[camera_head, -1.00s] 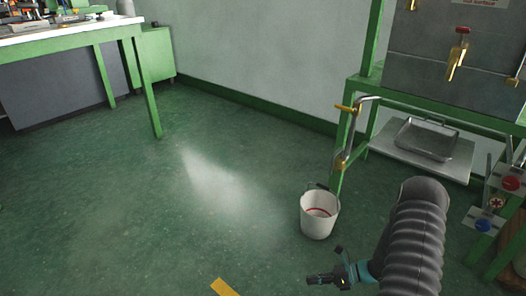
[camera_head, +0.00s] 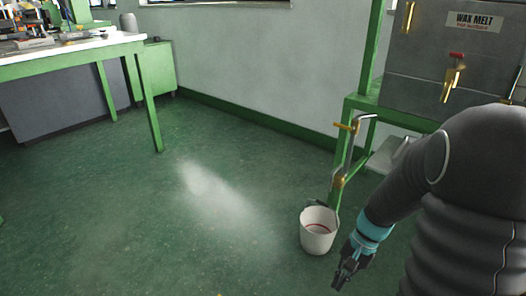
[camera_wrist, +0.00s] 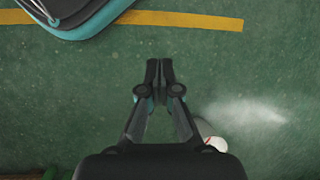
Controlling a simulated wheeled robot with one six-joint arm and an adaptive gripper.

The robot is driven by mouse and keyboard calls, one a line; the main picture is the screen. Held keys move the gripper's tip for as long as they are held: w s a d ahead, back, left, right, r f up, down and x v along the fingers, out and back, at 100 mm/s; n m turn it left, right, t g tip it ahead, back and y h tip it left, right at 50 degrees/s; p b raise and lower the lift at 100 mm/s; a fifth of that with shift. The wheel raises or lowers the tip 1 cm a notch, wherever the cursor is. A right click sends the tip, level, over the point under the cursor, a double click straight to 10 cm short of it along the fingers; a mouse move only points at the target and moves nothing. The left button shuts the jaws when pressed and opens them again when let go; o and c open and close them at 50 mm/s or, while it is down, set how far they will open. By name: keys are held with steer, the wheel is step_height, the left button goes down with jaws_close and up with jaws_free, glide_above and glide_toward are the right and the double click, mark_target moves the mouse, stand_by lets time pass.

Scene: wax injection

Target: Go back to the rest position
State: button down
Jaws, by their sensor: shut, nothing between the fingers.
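My gripper (camera_head: 345,277) is at the lower right in the head view, pointing down, below and to the right of the white bucket in the picture. It is empty. In the wrist view my gripper (camera_wrist: 159,72) has its two fingertips together, with bare green floor behind them. My dark sleeved arm fills the right side of the head view.
A white bucket (camera_head: 317,238) stands on the floor by the green stand (camera_head: 352,140) under the wax melt tank (camera_head: 425,80). A metal tray is mostly hidden behind my arm. A green-legged bench (camera_head: 152,110) stands at the left. The floor between is clear.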

steer(key=s+a+r+n+t+h+p, duration=0.1)
steer(key=s+r+n+t, duration=0.1)
steer(key=r, duration=0.6)
steer(key=s+a+r+n+t+h+p, duration=0.1)
steer(key=s+r+n+t+p, duration=0.1)
steer(key=r, duration=0.7)
steer(key=s+a+r+n+t+h+p, duration=0.1)
steer(key=s+r+n+t+h, duration=0.1)
steer(key=s+r+t, duration=0.2)
step_height(320, 180, up, 4)
steer(key=shift+s+a+r+n+p, duration=0.25)
steer(key=shift+s+a+n+p, duration=0.15)
steer(key=shift+s, duration=0.7)
